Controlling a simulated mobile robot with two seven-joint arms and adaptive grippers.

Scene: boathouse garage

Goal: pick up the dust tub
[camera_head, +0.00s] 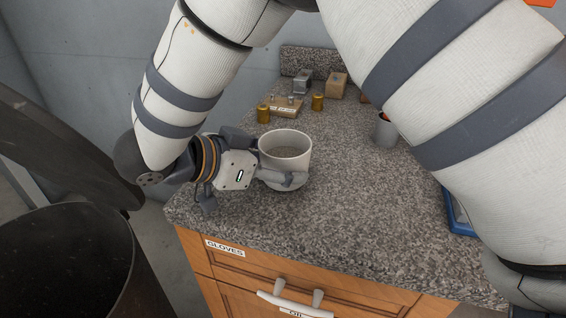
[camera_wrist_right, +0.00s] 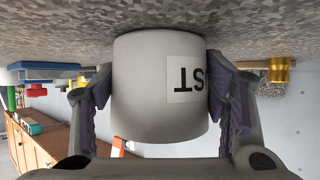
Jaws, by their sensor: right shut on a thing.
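The dust tub (camera_head: 285,163) is a whitish, open-topped round cup near the left part of the speckled counter (camera_head: 350,215). In the head view, grey contents show inside its rim. My right gripper (camera_head: 277,168) reaches it from the left and is shut on it, one finger across its near side. In the right wrist view, the tub (camera_wrist_right: 145,95) appears upside down between both fingers of the gripper (camera_wrist_right: 158,88), with the label letters "ST" partly covered. Its base is at or close to the counter; I cannot tell whether it touches. My left gripper is not in view.
Brass cylinders (camera_head: 317,102), a wooden block (camera_head: 336,85) and a metal block (camera_head: 303,81) stand behind the tub. A grey cup (camera_head: 385,130) and a blue tray (camera_head: 458,212) are to the right. A dark barrel (camera_head: 65,260) stands left of the counter.

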